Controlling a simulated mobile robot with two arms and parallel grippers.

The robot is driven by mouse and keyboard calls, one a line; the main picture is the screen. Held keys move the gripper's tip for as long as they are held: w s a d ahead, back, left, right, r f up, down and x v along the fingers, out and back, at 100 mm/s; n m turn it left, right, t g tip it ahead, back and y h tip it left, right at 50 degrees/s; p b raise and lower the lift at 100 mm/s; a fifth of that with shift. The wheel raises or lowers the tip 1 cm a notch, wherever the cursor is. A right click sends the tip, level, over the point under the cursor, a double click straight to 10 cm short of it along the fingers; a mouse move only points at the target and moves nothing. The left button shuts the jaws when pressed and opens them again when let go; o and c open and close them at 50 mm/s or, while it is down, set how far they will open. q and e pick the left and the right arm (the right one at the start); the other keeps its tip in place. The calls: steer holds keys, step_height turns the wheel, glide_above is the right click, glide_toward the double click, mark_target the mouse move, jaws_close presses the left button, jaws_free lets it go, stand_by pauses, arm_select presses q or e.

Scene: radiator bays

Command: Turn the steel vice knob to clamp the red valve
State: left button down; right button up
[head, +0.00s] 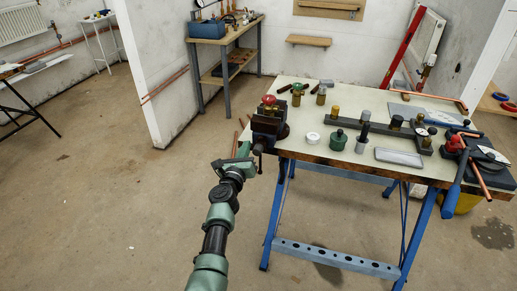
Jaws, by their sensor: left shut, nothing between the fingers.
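The dark vice (268,124) is mounted at the left end of the workbench (335,97). The red valve (269,100) sits at the top of the vice, with its red handwheel upward; how its body meets the jaws is too small to tell. The steel vice knob (258,149) shows low on the vice's near side. My left gripper (246,161) is shut and empty, just left of and below the knob. I cannot tell whether it touches the knob. My right gripper is not in view.
Several fittings stand on the bench, including a dark green pot (338,140), a white disc (312,137) and a grey tray (399,157). Blue bench legs (274,215) stand below. The floor at left is clear.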

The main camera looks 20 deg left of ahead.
arm_select(q)
steer(key=d+m+p, duration=0.2)
steer(key=d+m, duration=0.4)
steer(key=m, duration=0.8)
steer(key=d+m+h+p, duration=0.1)
steer(key=d+m, duration=0.5)
steer(key=m, duration=0.9)
steer(key=shift+s+r+m+h+p, duration=0.2)
steer(key=shift+s+m+h+p, duration=0.1)
steer(key=shift+p, duration=0.15)
steer(key=c, duration=2.1)
jaws_free()
steer(key=o, duration=0.8)
steer(key=shift+a+r, duration=0.1)
steer(key=shift+a, duration=0.05)
